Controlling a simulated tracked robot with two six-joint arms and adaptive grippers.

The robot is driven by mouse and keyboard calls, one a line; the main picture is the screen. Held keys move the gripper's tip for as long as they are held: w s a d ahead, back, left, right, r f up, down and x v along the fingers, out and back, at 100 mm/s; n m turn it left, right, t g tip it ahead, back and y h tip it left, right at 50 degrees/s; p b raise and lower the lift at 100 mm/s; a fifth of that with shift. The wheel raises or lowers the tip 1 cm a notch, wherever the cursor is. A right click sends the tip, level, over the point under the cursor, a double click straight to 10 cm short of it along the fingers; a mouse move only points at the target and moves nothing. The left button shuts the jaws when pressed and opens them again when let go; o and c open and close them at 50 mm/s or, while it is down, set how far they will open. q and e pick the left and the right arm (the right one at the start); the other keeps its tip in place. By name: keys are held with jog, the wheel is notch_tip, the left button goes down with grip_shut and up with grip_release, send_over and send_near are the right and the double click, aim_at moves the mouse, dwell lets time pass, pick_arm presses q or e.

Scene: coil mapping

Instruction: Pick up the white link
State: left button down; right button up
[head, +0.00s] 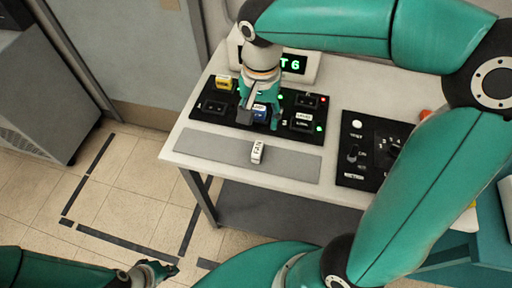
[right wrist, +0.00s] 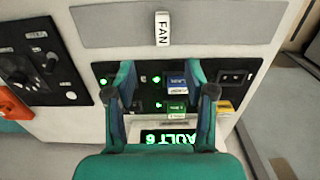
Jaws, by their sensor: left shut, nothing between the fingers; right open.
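The white link, marked FAN (head: 257,152), lies on the grey strip (head: 205,146) at the table's front, apart from both grippers. It also shows near the top of the right wrist view (right wrist: 162,28). My right gripper (head: 260,116) is open and points down over the black socket panel, behind the white link. In the right wrist view its spread fingers (right wrist: 162,75) frame a blue link (right wrist: 177,82) and a green link (right wrist: 177,109); I cannot tell whether they touch anything. My left gripper (head: 158,268) is shut and empty, low at the left, away from the table.
A yellow link (head: 223,84) sits at the panel's back left. A display (head: 294,64) stands behind the panel. A black control box (head: 374,150) with knobs lies to the right. The grey strip is otherwise clear. My right arm covers much of the table's right side.

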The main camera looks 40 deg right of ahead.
send_over(257, 148)
jog(key=f, duration=0.7)
jog(key=shift+s+d, duration=0.1)
jog(key=shift+d, duration=0.2)
jog(key=shift+s+f, duration=0.1)
jog(key=shift+f, duration=0.5)
jog(key=shift+a+f+p, duration=0.2)
jog(key=shift+f+p, duration=0.25)
jog(key=shift+f, duration=2.25)
jog(key=shift+c, duration=0.3)
jog(key=shift+w, duration=0.2)
grip_shut()
